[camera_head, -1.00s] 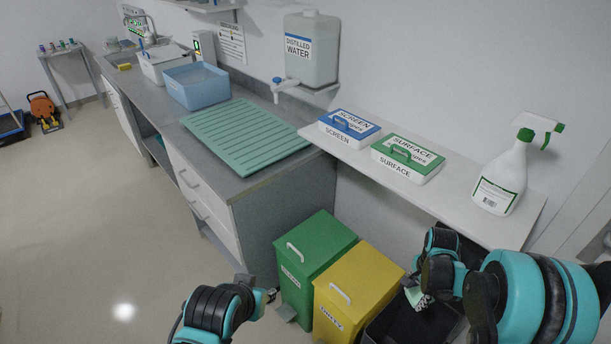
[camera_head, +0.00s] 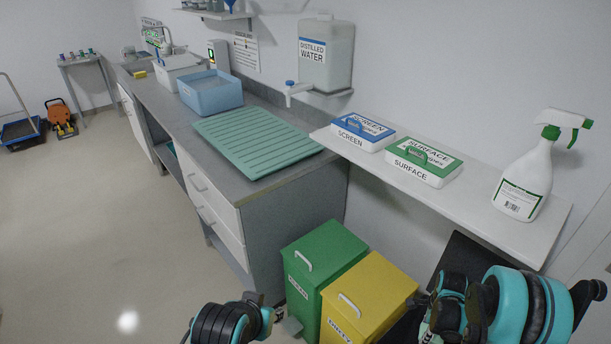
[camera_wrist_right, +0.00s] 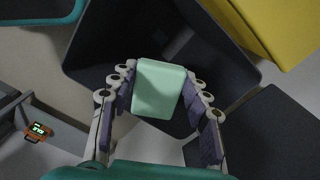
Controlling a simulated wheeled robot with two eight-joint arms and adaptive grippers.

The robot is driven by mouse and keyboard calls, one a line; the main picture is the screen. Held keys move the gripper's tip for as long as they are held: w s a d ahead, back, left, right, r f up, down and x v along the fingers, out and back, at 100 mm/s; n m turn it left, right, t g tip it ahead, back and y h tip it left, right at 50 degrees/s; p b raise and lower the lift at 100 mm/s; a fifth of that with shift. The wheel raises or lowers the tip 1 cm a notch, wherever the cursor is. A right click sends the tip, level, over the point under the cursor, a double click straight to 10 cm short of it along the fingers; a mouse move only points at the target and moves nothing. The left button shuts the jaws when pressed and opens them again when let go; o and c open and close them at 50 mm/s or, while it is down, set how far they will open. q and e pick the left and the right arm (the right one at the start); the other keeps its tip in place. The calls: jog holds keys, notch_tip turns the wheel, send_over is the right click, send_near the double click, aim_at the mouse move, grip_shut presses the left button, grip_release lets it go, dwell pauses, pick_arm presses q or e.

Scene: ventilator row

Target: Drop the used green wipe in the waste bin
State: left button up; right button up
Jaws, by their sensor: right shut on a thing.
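The pale green wipe (camera_wrist_right: 160,90) is between the fingers of my right gripper (camera_wrist_right: 161,92) in the right wrist view, and the gripper is shut on it. Behind it in that view is the dark interior of an open black bin (camera_wrist_right: 98,40). The wipe appears in front of this opening; its height above the bin cannot be told. In the head view my right arm hides the wipe and most of the black bin. My left gripper (camera_head: 284,322) is low in the head view, beside the green bin; its finger opening is unclear.
A green lidded bin (camera_head: 322,252) and a yellow lidded bin (camera_head: 372,290) stand left of my right arm. A white shelf (camera_head: 480,205) above holds two wipes boxes and a spray bottle (camera_head: 527,180).

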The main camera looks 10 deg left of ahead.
jog(key=shift+f, duration=0.25)
jog(key=o, duration=1.3)
jog(key=shift+c, duration=0.2)
jog(key=shift+r, duration=0.15)
notch_tip(320, 180, up, 12)
